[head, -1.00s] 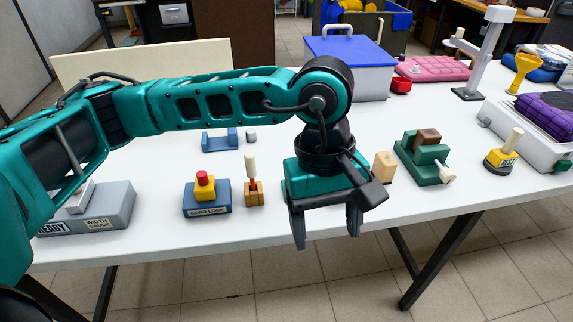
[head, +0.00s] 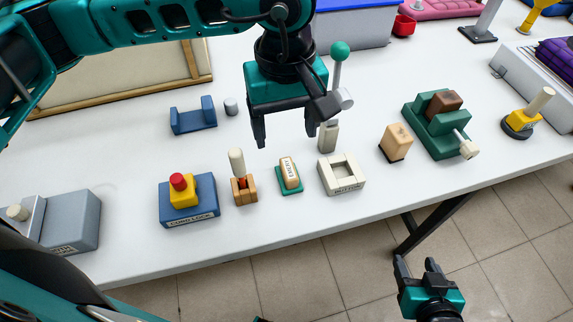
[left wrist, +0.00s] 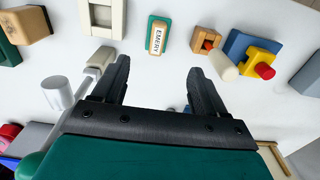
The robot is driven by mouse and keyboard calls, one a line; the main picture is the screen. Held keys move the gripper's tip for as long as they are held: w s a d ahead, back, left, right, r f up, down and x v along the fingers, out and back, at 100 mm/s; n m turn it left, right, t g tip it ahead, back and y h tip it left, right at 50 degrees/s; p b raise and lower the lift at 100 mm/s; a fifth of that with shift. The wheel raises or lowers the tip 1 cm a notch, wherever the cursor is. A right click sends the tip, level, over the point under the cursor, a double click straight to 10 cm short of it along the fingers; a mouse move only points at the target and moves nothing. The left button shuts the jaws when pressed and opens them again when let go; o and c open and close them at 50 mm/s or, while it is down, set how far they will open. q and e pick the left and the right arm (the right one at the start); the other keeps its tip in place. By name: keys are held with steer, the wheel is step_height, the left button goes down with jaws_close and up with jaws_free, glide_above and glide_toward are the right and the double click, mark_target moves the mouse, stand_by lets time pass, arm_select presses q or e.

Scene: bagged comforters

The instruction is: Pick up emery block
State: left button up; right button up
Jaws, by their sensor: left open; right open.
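The emery block (head: 289,172) is a small tan block with an EMERY label, lying on a green base on the white table. It also shows in the left wrist view (left wrist: 157,38), upper middle, ahead of and between the fingers. My left gripper (head: 286,138) is open and empty, above the table and behind the emery block, apart from it. Its two dark fingers (left wrist: 155,82) show in the left wrist view with nothing between them. My right gripper (head: 417,268) is open and empty, low at the bottom right, beyond the table's front edge.
A wooden block with a white-handled tool (head: 244,190) stands left of the emery block. A white square holder (head: 342,175) stands close on its right. A blue CORD LOCK box (head: 189,205) is further left. A green-knobbed post (head: 338,75) stands beside my left gripper. Table front is clear.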

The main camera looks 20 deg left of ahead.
arm_select(q)
glide_above(289, 168)
steer(key=f, duration=0.5)
steer(key=shift+s+a+f, duration=0.15)
steer(key=shift+a+f, duration=0.1)
steer(key=shift+f, duration=0.15)
steer(key=shift+d+f+p, duration=0.15)
steer(key=shift+f+p, duration=0.1)
steer(key=shift+f, duration=1.2)
steer(key=shift+d+f+p, duration=0.1)
steer(key=shift+f+p, duration=0.1)
steer(key=shift+f, duration=1.25)
steer(key=c, duration=1.1)
steer(key=shift+r, duration=0.1)
steer(key=shift+c, duration=0.2)
step_height(289, 168, up, 20)
